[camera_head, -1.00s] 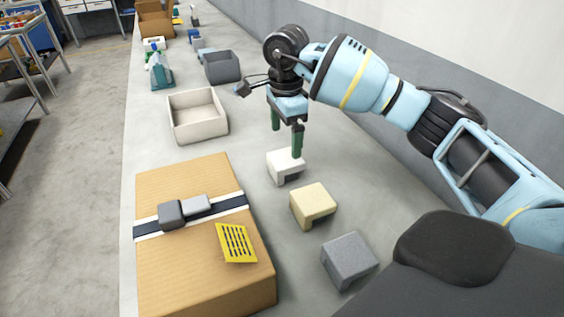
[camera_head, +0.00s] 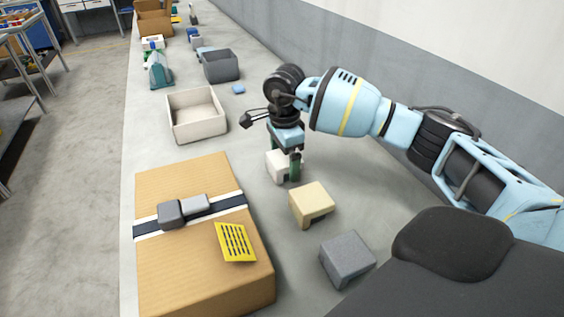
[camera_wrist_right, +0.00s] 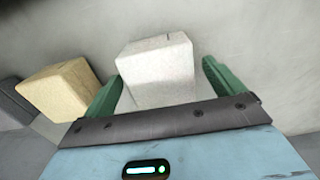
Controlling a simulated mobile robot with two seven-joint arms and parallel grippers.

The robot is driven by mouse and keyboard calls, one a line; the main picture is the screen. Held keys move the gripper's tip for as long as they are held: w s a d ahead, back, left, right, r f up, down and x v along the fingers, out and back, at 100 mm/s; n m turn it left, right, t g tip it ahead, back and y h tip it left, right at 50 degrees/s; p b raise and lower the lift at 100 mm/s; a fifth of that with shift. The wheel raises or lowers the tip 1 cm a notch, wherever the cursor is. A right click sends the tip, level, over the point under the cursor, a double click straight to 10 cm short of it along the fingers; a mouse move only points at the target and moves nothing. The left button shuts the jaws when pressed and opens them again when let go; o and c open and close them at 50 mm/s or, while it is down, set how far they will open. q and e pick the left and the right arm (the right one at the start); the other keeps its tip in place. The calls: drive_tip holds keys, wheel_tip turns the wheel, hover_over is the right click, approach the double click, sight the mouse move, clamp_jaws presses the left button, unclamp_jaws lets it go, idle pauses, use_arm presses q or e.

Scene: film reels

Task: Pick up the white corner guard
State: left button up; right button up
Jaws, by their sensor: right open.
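The white corner guard (camera_head: 276,164) stands on the grey table, right of the cardboard box. My right gripper (camera_head: 286,166) is lowered over it, and its green fingers partly hide it in the head view. In the right wrist view the white corner guard (camera_wrist_right: 158,72) lies between the two open green fingers (camera_wrist_right: 165,88), with a gap on the right side and the left finger close to its lower left edge. My left gripper is not in view.
A cream corner guard (camera_head: 312,203) and a grey one (camera_head: 347,258) stand nearer on the table. The strapped cardboard box (camera_head: 180,270) is at left. An off-white open tray (camera_head: 197,117) and a grey bin (camera_head: 221,66) stand farther back. A grey wall (camera_head: 400,95) runs along the right.

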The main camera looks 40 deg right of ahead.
sight(284, 157)
drive_tip(key=c, duration=1.1)
drive_tip(key=shift+o, duration=0.2)
wheel_tip(284, 157, up, 10)
drive_tip(key=shift+r, duration=0.1)
